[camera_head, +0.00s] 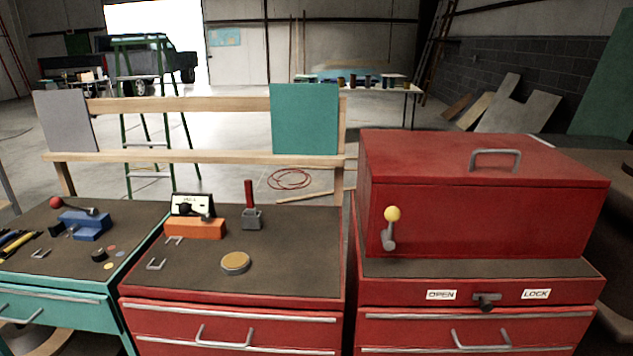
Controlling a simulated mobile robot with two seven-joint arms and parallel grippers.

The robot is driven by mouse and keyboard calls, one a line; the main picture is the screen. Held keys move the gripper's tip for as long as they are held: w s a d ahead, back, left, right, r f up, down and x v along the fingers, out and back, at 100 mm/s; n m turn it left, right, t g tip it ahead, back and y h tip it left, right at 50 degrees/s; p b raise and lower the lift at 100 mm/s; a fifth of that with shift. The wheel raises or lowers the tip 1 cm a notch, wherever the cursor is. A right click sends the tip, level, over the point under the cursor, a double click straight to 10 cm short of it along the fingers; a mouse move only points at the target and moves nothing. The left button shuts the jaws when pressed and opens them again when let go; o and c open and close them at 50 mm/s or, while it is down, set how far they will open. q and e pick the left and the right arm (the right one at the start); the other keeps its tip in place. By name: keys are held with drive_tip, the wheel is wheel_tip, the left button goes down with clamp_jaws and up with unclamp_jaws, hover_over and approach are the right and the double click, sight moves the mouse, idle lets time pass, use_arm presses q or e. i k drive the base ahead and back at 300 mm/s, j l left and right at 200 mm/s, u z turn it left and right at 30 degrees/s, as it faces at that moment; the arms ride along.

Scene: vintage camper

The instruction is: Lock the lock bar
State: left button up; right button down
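A small dark latch piece (487,303) sits on the front edge of the right red cabinet, between a white OPEN label (441,295) on its left and a white LOCK label (536,294) on its right. It looks like the lock bar, and it stands about midway between the labels. Its exact shape is too small to tell. A grey lever with a yellow ball (392,214) is on the front face of the red box above, ball upward. Neither of my grippers is in view.
The red box (480,210) with a grey top handle stands on the right cabinet. The middle red cabinet (300,270) bears an orange lever block (195,228), a red-handled lever (249,205) and a round disc (236,262). A teal cabinet (60,295) stands at left.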

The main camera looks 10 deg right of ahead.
sight(485, 306)
drive_tip(key=z, duration=1.4)
